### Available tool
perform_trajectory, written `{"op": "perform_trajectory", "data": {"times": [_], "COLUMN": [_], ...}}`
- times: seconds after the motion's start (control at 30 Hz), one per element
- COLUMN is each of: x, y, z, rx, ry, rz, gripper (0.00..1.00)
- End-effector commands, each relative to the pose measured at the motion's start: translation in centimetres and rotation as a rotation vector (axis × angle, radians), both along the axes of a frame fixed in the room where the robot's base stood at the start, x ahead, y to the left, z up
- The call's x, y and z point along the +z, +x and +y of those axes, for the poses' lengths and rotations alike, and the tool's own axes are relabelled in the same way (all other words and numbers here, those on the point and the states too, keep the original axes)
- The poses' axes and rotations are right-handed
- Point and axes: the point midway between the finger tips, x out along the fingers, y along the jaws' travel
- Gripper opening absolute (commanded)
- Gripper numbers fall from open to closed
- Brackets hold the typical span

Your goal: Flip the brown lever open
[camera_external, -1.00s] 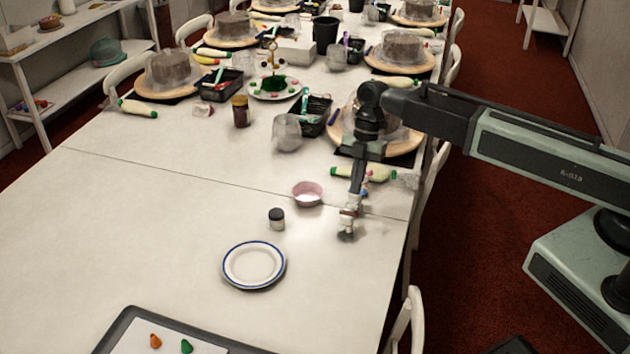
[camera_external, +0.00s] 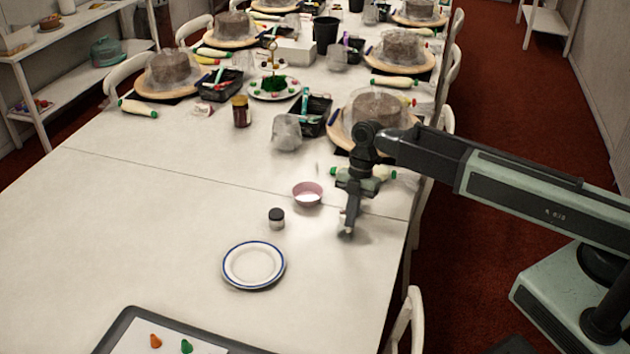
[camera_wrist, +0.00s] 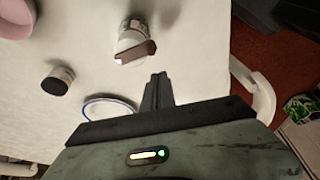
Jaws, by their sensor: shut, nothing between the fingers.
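The brown lever (camera_wrist: 138,53) lies across the end of a small white cylindrical object (camera_wrist: 131,36) in the wrist view. Its right end is close to my fingertips. My gripper (camera_wrist: 158,76) is shut and empty, with its fingers just below and right of the lever in that view. I cannot tell whether they touch it. In the external view my gripper (camera_external: 349,212) points down at the right part of the table, and the white object is mostly hidden behind it there.
A pink bowl (camera_external: 307,193), a dark-lidded jar (camera_external: 276,218) and a blue-rimmed plate (camera_external: 254,264) stand left of my gripper. A piping bag (camera_external: 377,173) and a cake turntable (camera_external: 340,141) lie behind it. Chairs line the right edge. The left front of the table is clear.

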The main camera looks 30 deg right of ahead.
Motion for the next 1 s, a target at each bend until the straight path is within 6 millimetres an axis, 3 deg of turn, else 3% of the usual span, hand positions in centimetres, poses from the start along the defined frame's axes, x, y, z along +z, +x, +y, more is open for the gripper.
{"op": "perform_trajectory", "data": {"times": [0.2,1.0], "x": [0.5,0.5], "y": [1.8,2.0], "z": [-2.3,-2.7], "rx": [-0.003,-0.001], "ry": [0.001,0.000], "rz": [-0.001,0.000], "gripper": [0.00,0.00]}}
